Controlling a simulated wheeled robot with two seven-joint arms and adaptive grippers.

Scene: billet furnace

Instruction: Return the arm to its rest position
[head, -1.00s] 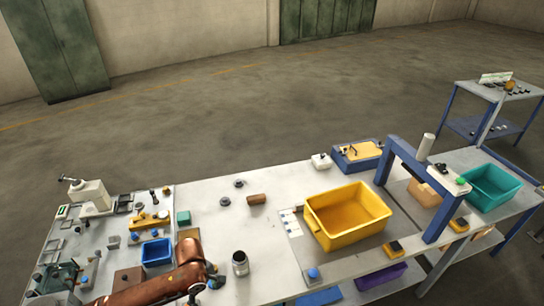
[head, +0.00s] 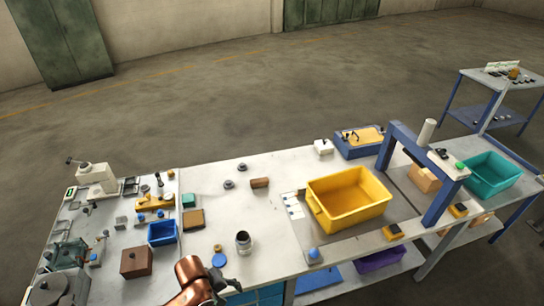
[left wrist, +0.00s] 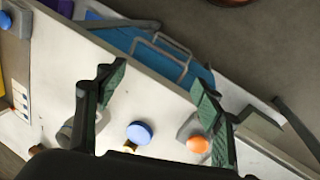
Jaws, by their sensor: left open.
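My left arm (head: 194,279), copper-brown, comes in at the bottom edge of the head view, by the front edge of the white table (head: 262,217). Most of the arm and the gripper fingers are cut off or hard to make out there. In the left wrist view my left gripper (left wrist: 157,82) has its two dark green fingers wide apart with nothing held. Below and between them are a blue disc (left wrist: 139,132) and an orange knob (left wrist: 198,144). My right gripper is not in view.
A dark-topped jar (head: 243,243) stands on the table near the arm. A blue bin (head: 162,234), brown box (head: 136,262) and several fixtures crowd the left. The table's middle is mostly clear.

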